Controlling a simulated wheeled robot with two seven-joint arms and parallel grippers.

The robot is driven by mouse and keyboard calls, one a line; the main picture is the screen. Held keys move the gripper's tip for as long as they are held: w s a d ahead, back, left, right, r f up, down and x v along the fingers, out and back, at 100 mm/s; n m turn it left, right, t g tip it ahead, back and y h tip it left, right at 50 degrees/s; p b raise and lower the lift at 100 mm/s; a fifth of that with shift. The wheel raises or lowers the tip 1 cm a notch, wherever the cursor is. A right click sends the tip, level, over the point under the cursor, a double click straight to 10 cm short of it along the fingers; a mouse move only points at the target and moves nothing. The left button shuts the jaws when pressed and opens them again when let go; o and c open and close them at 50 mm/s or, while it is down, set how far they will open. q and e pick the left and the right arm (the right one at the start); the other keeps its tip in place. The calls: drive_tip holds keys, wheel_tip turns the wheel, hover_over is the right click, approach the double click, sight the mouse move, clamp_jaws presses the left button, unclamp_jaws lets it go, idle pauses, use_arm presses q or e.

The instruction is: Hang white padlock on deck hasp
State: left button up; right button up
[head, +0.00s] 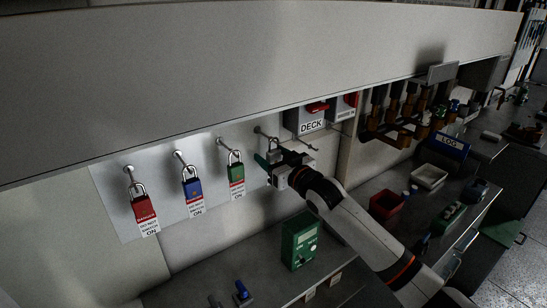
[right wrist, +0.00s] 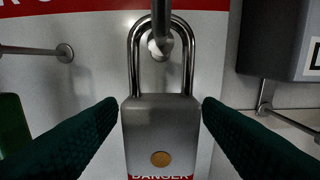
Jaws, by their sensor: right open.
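The white padlock (right wrist: 160,135), grey-white with a brass disc and a red DANGER label below, hangs upright by its shackle on a metal peg (right wrist: 160,22). In the head view the padlock (head: 274,156) is partly covered by my gripper. My right gripper (right wrist: 160,108) is open, with one dark green finger on each side of the padlock body; whether they touch it I cannot tell. The DECK box (head: 308,122) with a red handle is just right of it. A metal fitting (right wrist: 265,95) shows under a grey box in the wrist view. My left gripper is out of view.
Red (head: 145,213), blue (head: 193,190) and green (head: 236,176) padlocks hang on pegs to the left. A green meter (head: 300,240) stands on the counter below. A large grey panel (head: 230,70) overhangs the pegs.

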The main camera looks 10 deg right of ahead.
drive_tip(key=shift+c, duration=0.2)
drive_tip(key=c, duration=1.1)
drive_tip(key=shift+r+b, duration=0.4)
drive_tip(key=shift+r, duration=0.05)
drive_tip(key=shift+s+d+r, duration=0.1)
drive_tip(key=shift+r, duration=0.15)
drive_tip(key=shift+b+v, duration=2.85)
drive_tip(key=shift+v, duration=6.05)
